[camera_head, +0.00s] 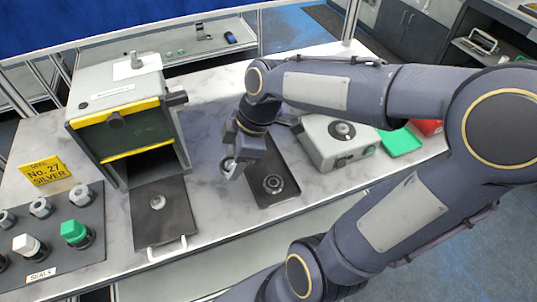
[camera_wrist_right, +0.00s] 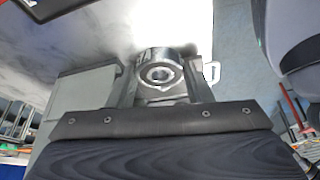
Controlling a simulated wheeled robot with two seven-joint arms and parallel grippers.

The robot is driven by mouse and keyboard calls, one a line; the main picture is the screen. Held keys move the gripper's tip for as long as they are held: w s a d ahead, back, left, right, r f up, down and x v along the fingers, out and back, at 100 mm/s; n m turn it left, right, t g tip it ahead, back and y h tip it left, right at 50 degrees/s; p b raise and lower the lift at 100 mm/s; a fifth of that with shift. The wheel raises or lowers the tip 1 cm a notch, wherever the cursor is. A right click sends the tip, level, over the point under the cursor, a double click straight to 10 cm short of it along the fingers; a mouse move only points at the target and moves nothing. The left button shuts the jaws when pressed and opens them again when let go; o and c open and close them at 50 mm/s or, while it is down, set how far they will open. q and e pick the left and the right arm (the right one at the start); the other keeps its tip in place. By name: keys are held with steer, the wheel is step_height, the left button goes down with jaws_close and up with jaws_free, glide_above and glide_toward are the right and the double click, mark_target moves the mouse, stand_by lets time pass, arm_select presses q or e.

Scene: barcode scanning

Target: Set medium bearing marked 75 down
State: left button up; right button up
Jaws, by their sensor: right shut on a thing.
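My right gripper (camera_head: 232,170) is shut on a small silver metal ring, the bearing (camera_head: 228,164), above the marble table. The bearing also shows between the fingers in the right wrist view (camera_wrist_right: 160,73); no 75 marking is legible. To the right of the gripper, a dark mat (camera_head: 285,206) lies on the table with another dark, round ring part (camera_head: 273,184) on it. My left gripper is not in view.
Left of the gripper stands a grey box (camera_head: 115,95) with yellow stripes; its dark tray (camera_head: 150,228) holds a small metal part (camera_head: 157,202). A seals board (camera_head: 80,262) and yellow sign (camera_head: 48,172) are left. A grey device (camera_head: 325,140) and green tray (camera_head: 400,141) are right.

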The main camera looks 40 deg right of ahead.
steer(key=w+d+f+p, duration=0.2)
steer(key=w+d+f, duration=0.15)
steer(key=d, duration=0.45)
glide_above(265, 163)
step_height(265, 163, down, 6)
steer(key=shift+s+r, duration=0.1)
steer(key=shift+r, duration=0.1)
step_height(265, 163, down, 3)
steer(key=shift+d+f+p, duration=0.1)
steer(key=shift+f+p, duration=0.1)
steer(key=shift+p, duration=0.15)
steer(key=shift+f, duration=0.2)
steer(key=o, duration=1.1)
steer(key=shift+r, duration=0.1)
steer(key=shift+r, duration=0.1)
